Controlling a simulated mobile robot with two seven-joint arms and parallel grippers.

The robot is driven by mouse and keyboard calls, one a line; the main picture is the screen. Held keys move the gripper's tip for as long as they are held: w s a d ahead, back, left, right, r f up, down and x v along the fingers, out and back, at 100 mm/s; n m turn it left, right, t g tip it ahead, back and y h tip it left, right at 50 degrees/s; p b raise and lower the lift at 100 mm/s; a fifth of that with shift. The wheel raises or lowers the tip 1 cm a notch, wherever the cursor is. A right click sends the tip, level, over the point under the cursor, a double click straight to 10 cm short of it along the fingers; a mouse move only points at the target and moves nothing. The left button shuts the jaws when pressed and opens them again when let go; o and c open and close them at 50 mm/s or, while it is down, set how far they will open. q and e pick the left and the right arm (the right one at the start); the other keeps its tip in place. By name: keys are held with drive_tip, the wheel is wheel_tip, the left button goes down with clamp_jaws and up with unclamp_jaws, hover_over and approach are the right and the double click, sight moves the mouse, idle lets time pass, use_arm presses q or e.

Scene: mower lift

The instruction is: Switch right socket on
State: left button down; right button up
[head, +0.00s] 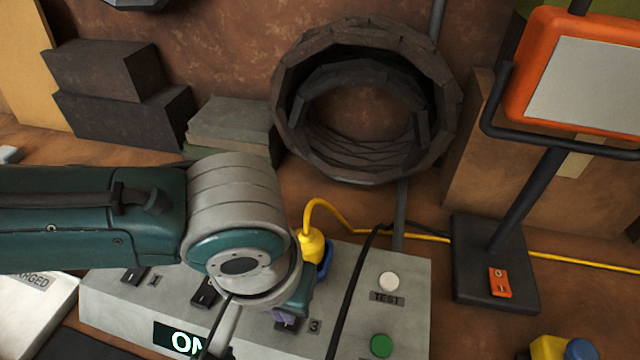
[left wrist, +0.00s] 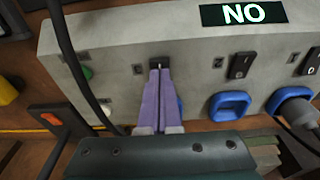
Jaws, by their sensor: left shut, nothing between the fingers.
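The grey socket box (head: 405,275) sits on the bench, with a lit display (head: 178,338) reading ON. Its right socket (left wrist: 181,108), numbered 3, is a blue ring partly hidden by my gripper. A yellow plug (head: 312,246) stands at that blue socket in the head view. My left gripper (head: 286,322) is shut and empty, its purple fingertips (left wrist: 157,72) at the dark right switch (left wrist: 158,62). The tips look at or against the switch; contact and switch position cannot be told. Two other switches (left wrist: 241,65) show, one beside the middle socket (left wrist: 229,106). My right gripper is out of view.
A white TEST button (head: 389,281) and a green button (head: 381,345) lie right of the switch. A black cable (head: 349,290) crosses the box close by my gripper. An orange lamp (head: 570,70) stands at right, a dark coil (head: 365,110) behind.

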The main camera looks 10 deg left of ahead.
use_arm(q)
drive_tip(key=shift+f+b, duration=0.5)
drive_tip(key=shift+f, duration=0.25)
drive_tip(key=shift+r, duration=0.1)
wheel_tip(320, 180, up, 7)
drive_tip(key=p, duration=0.8)
idle(0.4)
